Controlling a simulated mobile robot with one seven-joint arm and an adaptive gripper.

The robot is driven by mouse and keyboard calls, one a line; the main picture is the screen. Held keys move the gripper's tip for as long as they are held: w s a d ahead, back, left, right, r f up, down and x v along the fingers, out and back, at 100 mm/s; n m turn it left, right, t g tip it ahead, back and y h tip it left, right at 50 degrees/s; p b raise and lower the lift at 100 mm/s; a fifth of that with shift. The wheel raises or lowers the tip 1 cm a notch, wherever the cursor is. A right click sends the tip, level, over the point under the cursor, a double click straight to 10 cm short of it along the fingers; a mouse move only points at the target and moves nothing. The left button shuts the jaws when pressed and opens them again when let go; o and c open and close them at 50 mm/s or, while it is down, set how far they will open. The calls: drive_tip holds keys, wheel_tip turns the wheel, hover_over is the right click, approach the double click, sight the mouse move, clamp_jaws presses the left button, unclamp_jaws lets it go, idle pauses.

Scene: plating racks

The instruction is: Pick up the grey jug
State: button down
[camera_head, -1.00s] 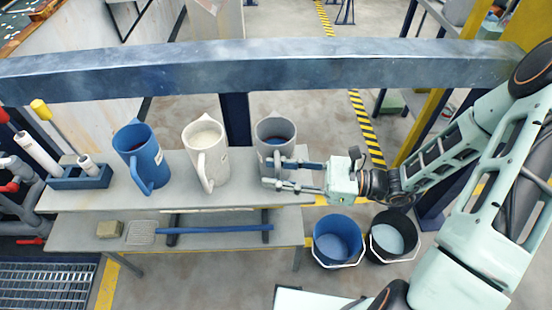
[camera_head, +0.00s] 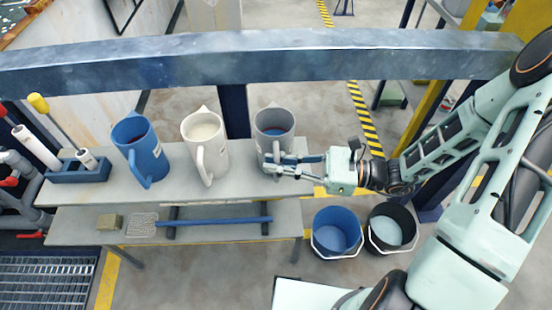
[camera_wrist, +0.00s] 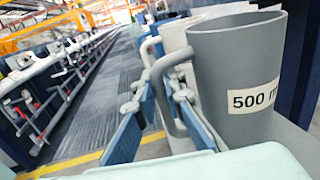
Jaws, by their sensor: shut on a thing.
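In the wrist view the grey jug (camera_wrist: 235,70) fills the right side, upright, with a "500 m…" label partly cut off. My gripper (camera_head: 272,164) reaches in from the right at the jug's lower front. It is shut on the jug's handle, which shows between the fingers in the wrist view (camera_wrist: 162,90). Whether the jug's base touches the shelf is hard to tell.
A white jug (camera_head: 205,150) and a blue jug (camera_head: 141,152) stand left of the grey one on the shelf (camera_head: 230,187). A thick blue beam (camera_head: 270,68) crosses behind. A blue bucket (camera_head: 337,232) and a black bucket (camera_head: 391,229) stand on the floor at right.

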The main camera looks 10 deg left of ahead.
wheel_tip(320, 180, up, 10)
drive_tip(key=shift+f+p, duration=0.1)
drive_tip(key=shift+p, duration=0.95)
drive_tip(key=shift+d, duration=0.15)
